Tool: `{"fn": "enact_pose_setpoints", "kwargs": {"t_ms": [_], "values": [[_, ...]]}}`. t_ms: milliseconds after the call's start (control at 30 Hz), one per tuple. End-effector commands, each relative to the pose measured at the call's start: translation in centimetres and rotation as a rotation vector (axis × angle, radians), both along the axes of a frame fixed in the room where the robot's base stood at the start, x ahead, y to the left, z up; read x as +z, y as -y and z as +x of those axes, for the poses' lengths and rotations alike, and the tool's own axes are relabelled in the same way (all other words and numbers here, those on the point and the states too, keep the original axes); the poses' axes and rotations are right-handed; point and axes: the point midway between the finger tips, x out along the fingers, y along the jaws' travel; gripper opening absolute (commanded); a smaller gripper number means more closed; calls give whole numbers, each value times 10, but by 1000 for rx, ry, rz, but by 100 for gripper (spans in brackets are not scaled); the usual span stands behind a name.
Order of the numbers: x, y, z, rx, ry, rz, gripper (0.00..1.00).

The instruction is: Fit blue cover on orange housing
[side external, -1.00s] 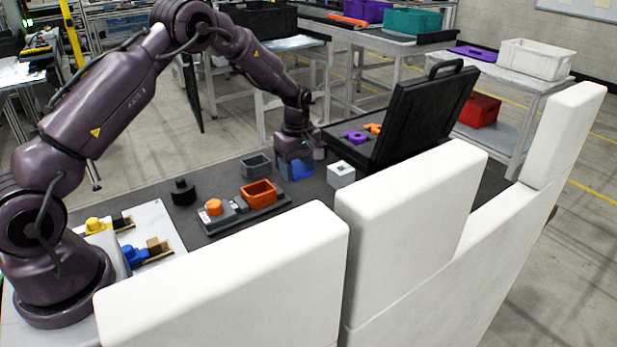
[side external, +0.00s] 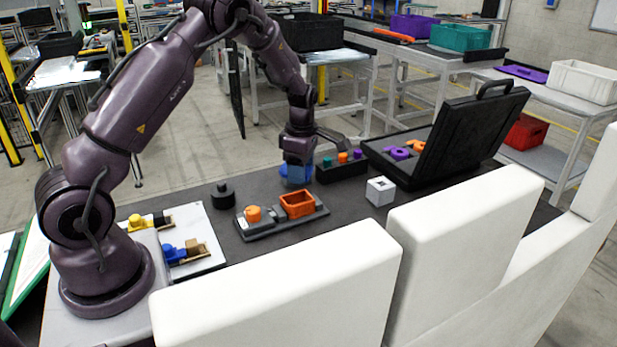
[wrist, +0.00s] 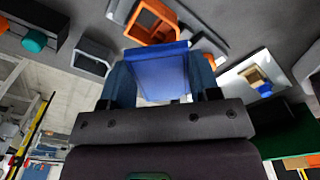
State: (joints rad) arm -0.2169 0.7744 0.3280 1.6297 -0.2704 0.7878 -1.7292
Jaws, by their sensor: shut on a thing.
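My gripper (side external: 297,160) is shut on the blue cover (side external: 297,176), which hangs below the fingers behind the fixture in the side view. In the wrist view the blue cover (wrist: 157,75) fills the space between the two fingers. The orange housing (side external: 297,204) is an open-topped box, empty as far as I can see, on the dark grey fixture plate (side external: 272,228). It also shows in the wrist view (wrist: 135,30), just beyond the cover. The cover is apart from the housing; its height above the table is hard to tell.
An orange knob (side external: 253,213) sits on the same fixture plate. A black round piece (side external: 223,196) stands to its left, a white cube (side external: 380,191) to its right. A grey open box (wrist: 92,58) and black peg holder (side external: 342,171) are nearby. White walls (side external: 290,290) border the front.

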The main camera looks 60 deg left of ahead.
Motion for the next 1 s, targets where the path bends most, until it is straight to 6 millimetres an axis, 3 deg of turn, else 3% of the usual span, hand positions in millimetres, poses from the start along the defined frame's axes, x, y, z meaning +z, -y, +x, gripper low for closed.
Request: {"fn": "enact_pose_setpoints", "kwargs": {"t_ms": [200,400,667,1000], "values": [[7,-19,8,495,28,-4,34],[11,-18,10,719,33,-22,34],[1,-17,9,767,30,-22,34],[-29,-17,9,764,29,-21,34]]}}
